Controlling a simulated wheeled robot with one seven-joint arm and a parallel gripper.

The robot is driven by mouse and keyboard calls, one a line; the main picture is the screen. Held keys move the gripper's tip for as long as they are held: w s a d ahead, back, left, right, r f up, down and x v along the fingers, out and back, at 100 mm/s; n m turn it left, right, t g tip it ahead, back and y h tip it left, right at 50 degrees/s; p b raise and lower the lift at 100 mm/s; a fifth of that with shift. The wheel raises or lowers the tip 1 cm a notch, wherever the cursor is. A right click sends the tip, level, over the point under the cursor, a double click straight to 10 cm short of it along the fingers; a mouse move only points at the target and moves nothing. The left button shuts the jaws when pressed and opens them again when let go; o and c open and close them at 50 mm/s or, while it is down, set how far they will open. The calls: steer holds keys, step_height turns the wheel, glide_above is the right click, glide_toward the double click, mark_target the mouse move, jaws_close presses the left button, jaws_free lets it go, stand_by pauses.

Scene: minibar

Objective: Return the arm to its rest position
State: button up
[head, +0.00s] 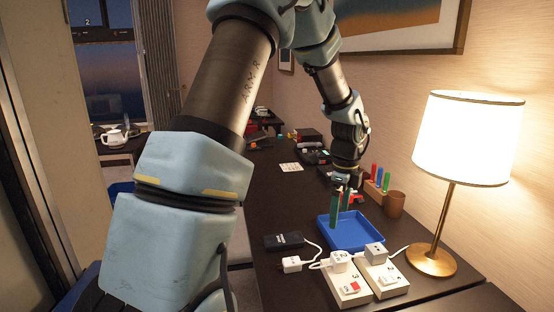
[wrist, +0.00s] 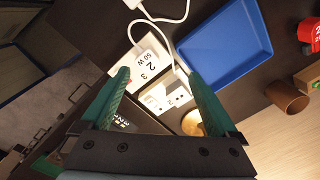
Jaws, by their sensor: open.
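My arm rises in front of the head view and bends down over the desk. My gripper (head: 340,205) is above the blue tray (head: 353,238), pointing down. In the wrist view my gripper (wrist: 155,85) shows two green fingers spread apart with nothing between them. The blue tray (wrist: 226,45) lies beyond the fingers at upper right and looks empty.
White power strips (head: 348,285) with plugs and cables lie in front of the tray. A black box (head: 284,241) is left of it. A lit lamp (head: 433,258) and a brown cup (head: 394,204) stand to the right. A rack of colored tubes (head: 376,188) is behind.

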steer(key=s+a+r+n, duration=0.1)
steer(key=s+a+n, duration=0.3)
steer(key=a+n, duration=0.4)
steer(key=s+a+r+n, duration=0.1)
steer(key=s+a+n, duration=0.2)
steer(key=a+n, duration=0.5)
steer(key=s+a+r+n+t, duration=0.1)
steer(key=s+a+r+n, duration=0.1)
steer(key=s+a+n, duration=0.2)
steer(key=a+n, duration=0.3)
steer(key=a, duration=0.1)
steer(key=shift+s+a+n, duration=0.35)
steer(key=shift+a+n, duration=0.05)
